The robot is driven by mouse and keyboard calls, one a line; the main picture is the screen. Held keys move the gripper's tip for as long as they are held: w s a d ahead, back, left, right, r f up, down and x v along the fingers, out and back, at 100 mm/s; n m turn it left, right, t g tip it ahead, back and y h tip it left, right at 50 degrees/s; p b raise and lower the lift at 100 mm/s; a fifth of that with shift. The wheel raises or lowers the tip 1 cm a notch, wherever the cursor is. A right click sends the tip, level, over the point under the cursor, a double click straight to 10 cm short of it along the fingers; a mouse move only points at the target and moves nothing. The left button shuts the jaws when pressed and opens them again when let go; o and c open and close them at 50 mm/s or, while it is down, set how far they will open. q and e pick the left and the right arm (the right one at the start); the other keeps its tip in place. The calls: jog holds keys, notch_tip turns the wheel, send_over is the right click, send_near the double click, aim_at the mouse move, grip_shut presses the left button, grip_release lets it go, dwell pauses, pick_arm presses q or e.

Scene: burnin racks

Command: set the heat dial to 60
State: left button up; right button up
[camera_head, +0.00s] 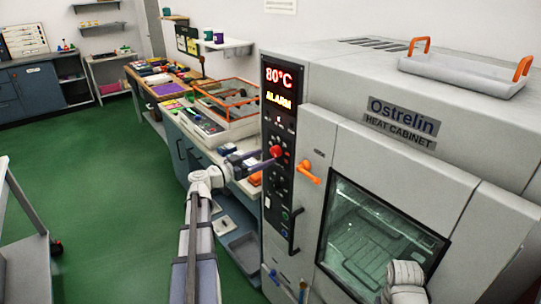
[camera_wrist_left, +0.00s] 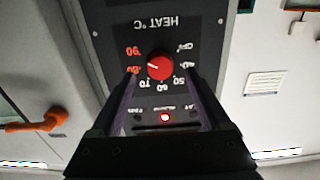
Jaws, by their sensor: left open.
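The red heat dial (camera_wrist_left: 160,66) shows upside down in the left wrist view, ringed by numbers, with its white mark toward 80. It also shows on the black panel in the head view (camera_head: 276,151). The display (camera_head: 279,77) reads 80°C in red, with ALARM below it in yellow. My left gripper (camera_wrist_left: 162,78) is open in front of the panel. Its fingers lie on either side of the dial's lower part in the wrist view; I cannot tell whether they touch it. My right gripper is not in view.
The grey heat cabinet (camera_head: 345,90) has an orange handle (camera_head: 309,172) right of the panel and a windowed door (camera_head: 375,235). A cluttered bench (camera_head: 200,118) stands left of the cabinet.

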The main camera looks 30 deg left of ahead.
aim_at(273, 153)
pick_arm(q)
jog(key=shift+x, duration=1.85)
jog(key=shift+c, duration=0.2)
grip_shut()
